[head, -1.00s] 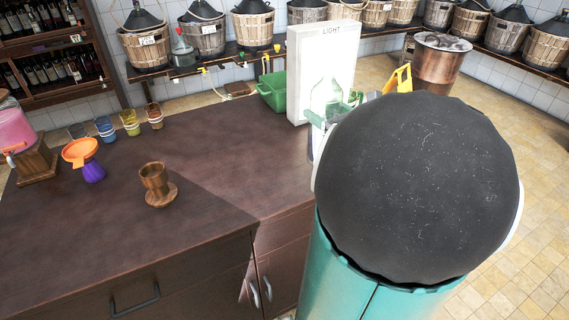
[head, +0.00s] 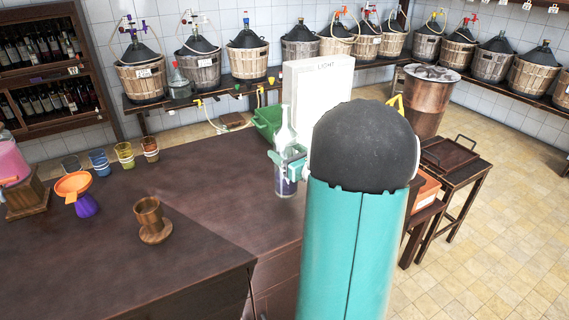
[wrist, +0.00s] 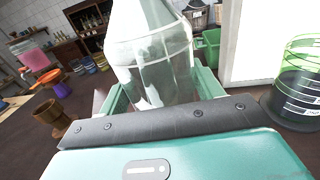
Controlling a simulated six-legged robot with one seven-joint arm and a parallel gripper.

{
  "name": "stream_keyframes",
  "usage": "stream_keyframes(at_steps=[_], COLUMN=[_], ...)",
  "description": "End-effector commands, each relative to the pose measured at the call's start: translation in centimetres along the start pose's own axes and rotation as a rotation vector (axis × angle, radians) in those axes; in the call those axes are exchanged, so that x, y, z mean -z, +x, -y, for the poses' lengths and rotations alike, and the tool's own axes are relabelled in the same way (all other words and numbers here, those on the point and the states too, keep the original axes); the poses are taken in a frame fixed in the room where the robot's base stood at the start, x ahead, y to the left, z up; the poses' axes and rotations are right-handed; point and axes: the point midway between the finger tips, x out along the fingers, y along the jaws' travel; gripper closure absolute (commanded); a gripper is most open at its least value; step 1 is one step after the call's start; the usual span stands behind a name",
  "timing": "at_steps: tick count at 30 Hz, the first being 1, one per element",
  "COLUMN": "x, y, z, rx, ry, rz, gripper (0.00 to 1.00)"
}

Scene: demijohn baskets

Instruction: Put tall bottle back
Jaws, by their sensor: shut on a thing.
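The tall bottle (head: 285,125) is clear glass with a long thin neck and a dark lower part. It is upright in front of the white light box at the counter's right end. My gripper (head: 287,160) is shut on its body. I cannot tell whether its base touches the counter. In the wrist view the glass of the tall bottle (wrist: 155,60) rises between the green fingers; its neck top is out of that view. My arm hides the area just right of it in the head view.
The light box (head: 318,95) and a green crate (head: 268,121) stand behind the bottle. A green-rimmed glass vessel with dark contents (wrist: 297,85) is at right in the wrist view. A wooden cup (head: 149,212), orange funnel (head: 73,184) and several glasses are left. The counter's middle is clear.

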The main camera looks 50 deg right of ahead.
Motion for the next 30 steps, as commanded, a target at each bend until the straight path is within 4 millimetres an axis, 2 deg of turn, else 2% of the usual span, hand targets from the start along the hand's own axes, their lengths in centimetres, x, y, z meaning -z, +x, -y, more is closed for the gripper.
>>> stream_keyframes(at_steps=[7,14,25,26,29,30], x=[1.4,4.3,4.7,4.8,4.8,4.8], y=[1.4,1.5,1.5,1.4,1.4,1.4], z=[0.1,0.1,0.1,0.1,0.1,0.1], rx=[0.001,0.002,0.001,0.002,0.002,0.002], ry=[-0.001,0.0,-0.002,-0.001,-0.001,-0.001], rz=[0.003,0.002,0.004,0.001,0.001,0.001], gripper=[1.0,1.0,1.0,0.32,0.13,0.13])
